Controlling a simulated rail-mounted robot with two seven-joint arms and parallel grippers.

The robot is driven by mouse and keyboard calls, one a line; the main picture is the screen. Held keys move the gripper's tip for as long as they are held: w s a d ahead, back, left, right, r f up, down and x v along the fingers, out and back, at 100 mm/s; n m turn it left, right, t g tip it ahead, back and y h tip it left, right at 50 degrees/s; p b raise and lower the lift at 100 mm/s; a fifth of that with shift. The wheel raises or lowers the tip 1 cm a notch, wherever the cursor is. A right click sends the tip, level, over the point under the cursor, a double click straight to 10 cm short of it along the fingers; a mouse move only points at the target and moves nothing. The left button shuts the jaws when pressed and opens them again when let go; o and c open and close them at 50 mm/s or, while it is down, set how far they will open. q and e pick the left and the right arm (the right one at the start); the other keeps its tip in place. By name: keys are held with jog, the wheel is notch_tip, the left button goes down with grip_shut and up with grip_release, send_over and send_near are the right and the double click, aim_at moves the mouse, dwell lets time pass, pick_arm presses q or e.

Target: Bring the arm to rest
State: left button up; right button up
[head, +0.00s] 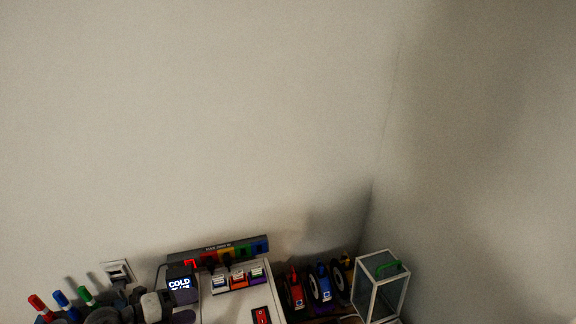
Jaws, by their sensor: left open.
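My left gripper (166,311) shows at the bottom edge of the head view, left of centre, as dark grey and pale grey parts cut off by the frame. It is open, and I see nothing held in it. It appears in front of the left part of a pale printer-like unit (238,307), close to a small dark display reading "COLD" (180,284). I cannot tell whether it touches anything. My right gripper is not in view.
A power strip (218,250) with coloured sockets runs behind the unit, which has a red switch (262,315). Red and blue spools (322,284) and a white-framed clear box (382,284) stand right. Several capped markers (62,299) and a wall socket (117,271) are left. Bare wall fills the upper view.

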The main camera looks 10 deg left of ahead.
pick_arm(q)
jog(key=w+a+r+n+t+y, duration=0.2)
jog(key=a+r+n+t+y, duration=0.5)
jog(key=r+n+t+y, duration=0.45)
jog(key=s+d+f+n+g+y+p, duration=0.35)
jog(key=s+f+n+g, duration=0.5)
jog(key=f+g, duration=0.4)
jog(key=s+d+f+n+g+h+p, duration=0.1)
jog(key=s+d+f+g+h+p, duration=0.1)
jog(key=s+d, duration=0.4)
jog(key=s+d+f+n+g+h+p, duration=0.2)
jog(key=s+d, duration=0.5)
jog(key=s, duration=0.6)
notch_tip(320, 180, down, 3)
jog(key=shift+s+d+f+g+h+p, duration=0.1)
jog(key=shift+s+d+g+h+p, duration=0.2)
jog(key=shift+g+h, duration=0.7)
